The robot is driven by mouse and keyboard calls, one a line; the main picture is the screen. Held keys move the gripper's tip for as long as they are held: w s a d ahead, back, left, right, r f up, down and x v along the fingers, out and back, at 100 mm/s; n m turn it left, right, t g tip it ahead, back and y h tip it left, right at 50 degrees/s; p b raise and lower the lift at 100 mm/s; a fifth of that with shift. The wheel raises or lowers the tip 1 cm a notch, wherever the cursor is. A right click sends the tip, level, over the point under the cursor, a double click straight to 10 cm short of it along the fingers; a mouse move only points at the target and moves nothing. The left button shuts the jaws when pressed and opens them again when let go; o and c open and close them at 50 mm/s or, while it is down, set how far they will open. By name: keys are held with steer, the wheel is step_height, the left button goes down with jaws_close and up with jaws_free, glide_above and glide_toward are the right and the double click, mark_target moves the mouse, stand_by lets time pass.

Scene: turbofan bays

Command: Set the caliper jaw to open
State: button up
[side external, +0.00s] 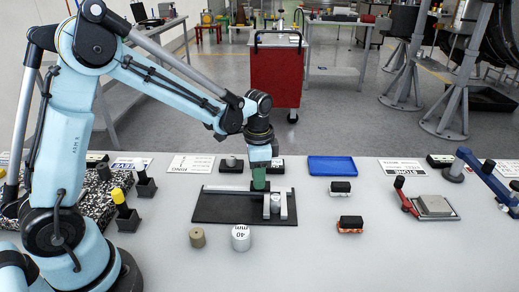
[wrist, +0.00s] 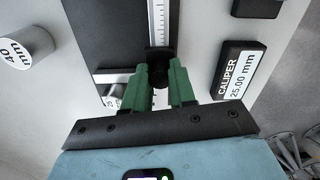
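The caliper lies on a black board (side external: 215,208) on the bench. Its pale scale beam (wrist: 158,22) runs away from my gripper in the wrist view. A short grey cylinder (side external: 275,203) stands between the light jaws (side external: 291,207); it also shows in part in the wrist view (wrist: 113,93). A display block (wrist: 240,70) reads "CALIPER 25.00 mm". My gripper (side external: 259,182) has green fingers and points down at the caliper. In the wrist view its fingers (wrist: 158,76) sit against both sides of the caliper's black knob (wrist: 158,62). The fingers hide part of the jaws.
A cylinder marked 40 mm (side external: 240,238) and a brown cylinder (side external: 197,238) stand in front of the board.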

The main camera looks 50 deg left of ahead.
jaws_close()
steer(key=shift+s+a, duration=1.5)
steer(key=shift+a, duration=0.05)
steer(key=o, duration=0.8)
jaws_free()
steer(key=shift+d+r, duration=0.1)
step_height(320, 180, up, 12)
